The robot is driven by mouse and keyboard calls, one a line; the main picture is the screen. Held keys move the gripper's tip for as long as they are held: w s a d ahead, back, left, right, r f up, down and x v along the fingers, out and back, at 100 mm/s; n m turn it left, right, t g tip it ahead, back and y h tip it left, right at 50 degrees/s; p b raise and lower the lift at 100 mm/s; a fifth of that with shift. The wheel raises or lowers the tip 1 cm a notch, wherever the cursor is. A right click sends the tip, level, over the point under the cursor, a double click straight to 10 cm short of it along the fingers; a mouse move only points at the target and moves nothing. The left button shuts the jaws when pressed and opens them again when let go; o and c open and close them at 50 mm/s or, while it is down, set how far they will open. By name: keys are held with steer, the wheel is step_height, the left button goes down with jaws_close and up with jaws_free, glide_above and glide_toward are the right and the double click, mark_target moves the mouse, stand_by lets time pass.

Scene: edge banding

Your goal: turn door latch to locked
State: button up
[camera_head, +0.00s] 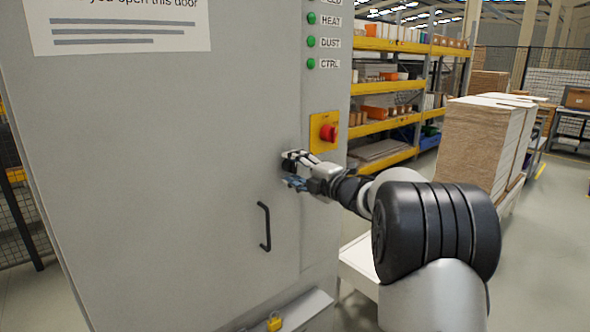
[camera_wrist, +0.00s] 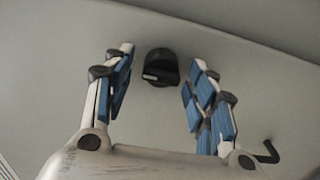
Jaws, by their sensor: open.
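The door latch (camera_wrist: 162,68) is a round black knob with a pale mark on the grey cabinet door (camera_head: 150,180). In the wrist view it lies ahead of and between my two fingers, apart from both. My gripper (camera_wrist: 160,75) is open and empty, with blue pads on its fingers. In the head view my gripper (camera_head: 288,172) is close to the door's right part, below the red switch, and hides the latch there.
A black door handle (camera_head: 265,227) is below my gripper and shows in the wrist view at right (camera_wrist: 266,152). A red rotary switch (camera_head: 328,132) on a yellow plate is just above. A yellow padlock (camera_head: 274,322) is low on the cabinet. A stack of boards (camera_head: 483,140) stands at right.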

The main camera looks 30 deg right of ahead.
steer(key=shift+s, duration=0.1)
steer(key=v, duration=1.2)
